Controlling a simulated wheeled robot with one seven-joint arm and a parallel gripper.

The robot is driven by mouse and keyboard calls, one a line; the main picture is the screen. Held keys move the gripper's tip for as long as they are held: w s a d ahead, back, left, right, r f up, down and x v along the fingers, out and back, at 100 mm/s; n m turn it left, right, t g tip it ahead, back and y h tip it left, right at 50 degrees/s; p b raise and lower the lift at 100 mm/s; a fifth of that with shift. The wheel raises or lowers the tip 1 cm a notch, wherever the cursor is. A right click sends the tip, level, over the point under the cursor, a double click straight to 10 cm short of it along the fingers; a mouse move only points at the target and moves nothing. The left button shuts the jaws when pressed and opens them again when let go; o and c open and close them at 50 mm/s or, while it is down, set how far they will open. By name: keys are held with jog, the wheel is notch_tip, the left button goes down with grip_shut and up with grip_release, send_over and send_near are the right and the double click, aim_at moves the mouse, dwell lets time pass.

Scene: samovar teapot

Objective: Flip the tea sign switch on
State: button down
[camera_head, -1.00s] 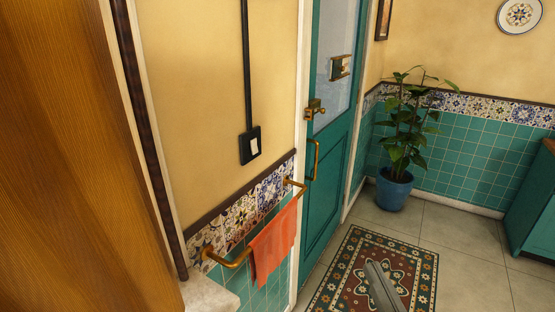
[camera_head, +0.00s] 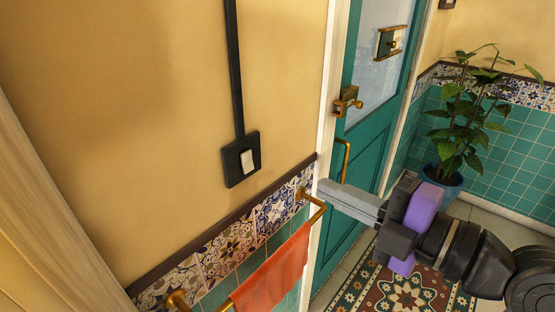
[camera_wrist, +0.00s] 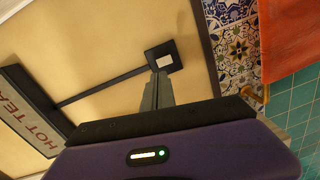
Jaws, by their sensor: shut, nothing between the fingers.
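The switch (camera_head: 247,160) is a white rocker on a black square plate (camera_head: 231,168) on the yellow wall, with a black conduit (camera_head: 233,70) running up from it. In the wrist view the switch (camera_wrist: 164,60) sits just beyond my fingertips, and the conduit (camera_wrist: 100,88) leads to a dark-framed sign (camera_wrist: 22,118) reading "HOT TEA". My gripper (camera_head: 322,188) is shut and empty. In the head view it is right of and slightly below the switch, apart from it. In the wrist view its grey fingers (camera_wrist: 158,80) point toward the plate.
A brass rail (camera_head: 318,213) with an orange towel (camera_head: 272,275) juts from the tiled wall below the switch. The teal door (camera_head: 370,140) with brass handles is behind my gripper. A potted plant (camera_head: 460,120) stands at the right.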

jog(key=shift+s+a+f+n+g, duration=0.15)
jog(key=shift+s+f+n+g, duration=0.15)
jog(key=shift+n, duration=0.25)
jog(key=shift+s+a+f+n+g, duration=0.15)
jog(key=shift+f+n, duration=0.2)
jog(key=shift+n, duration=0.2)
jog(key=shift+w, duration=0.1)
jog(key=p, duration=0.4)
send_near(249, 171)
jog(key=x, duration=0.6)
jog(key=shift+r, duration=0.15)
jog(key=shift+w+a, duration=0.25)
jog(key=shift+a, duration=0.1)
jog(key=shift+f, duration=0.25)
